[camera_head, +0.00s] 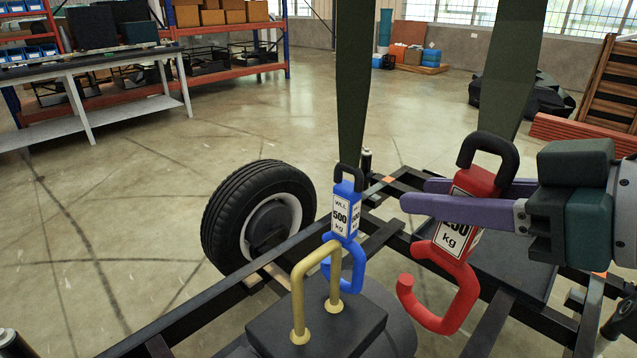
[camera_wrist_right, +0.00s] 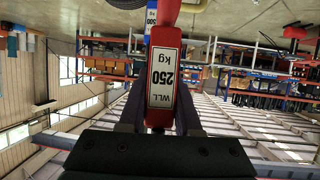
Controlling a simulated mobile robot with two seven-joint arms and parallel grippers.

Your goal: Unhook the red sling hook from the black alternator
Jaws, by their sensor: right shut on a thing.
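The red sling hook (camera_head: 458,240), with a 250 kg label, hangs under a wide dark green sling (camera_head: 507,65) by its black shackle. My right gripper (camera_head: 415,194), with purple fingers, is shut on the hook's red block; the label also shows between the fingers in the right wrist view (camera_wrist_right: 163,75). The hook's open tip points left, clear of the gold handle (camera_head: 315,262). That handle stands on a black block (camera_head: 365,328), seemingly the alternator, at the bottom. A blue 500 kg hook (camera_head: 346,215) hangs at the handle and seems to pass under its bar. My left gripper is out of view.
A dark frame (camera_head: 230,285) with a wheel (camera_head: 258,215) surrounds the block. A flat black box (camera_head: 500,262) lies behind the red hook. A second green sling (camera_head: 352,80) holds the blue hook. A white table (camera_head: 90,75) stands far left; the floor between is clear.

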